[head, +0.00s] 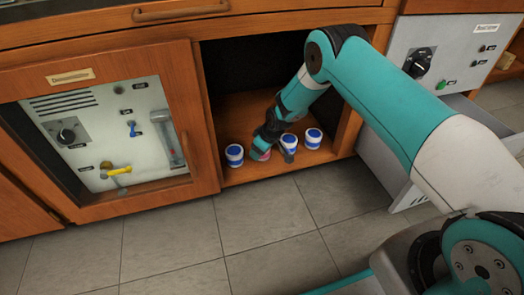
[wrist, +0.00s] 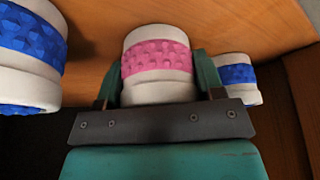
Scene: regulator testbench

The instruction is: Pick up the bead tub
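A white tub with a pink bumpy band (wrist: 157,60) stands in the middle of the wrist view, inside the open wooden cabinet. My gripper (wrist: 158,75) has one teal finger on each side of it, and I see no gap between fingers and tub. It looks shut on this tub. In the head view the tub's pink band (head: 261,154) shows low beside my gripper (head: 272,148), which partly hides it. I cannot tell whether the tub is off the cabinet floor.
Blue-banded white tubs stand on both sides: one at left (head: 234,155), one behind my gripper (head: 289,143), one at right (head: 313,139). The cabinet floor (head: 240,120) has bare room at the back. A control panel (head: 105,135) flanks it at left. An open drawer (head: 385,165) juts out at right.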

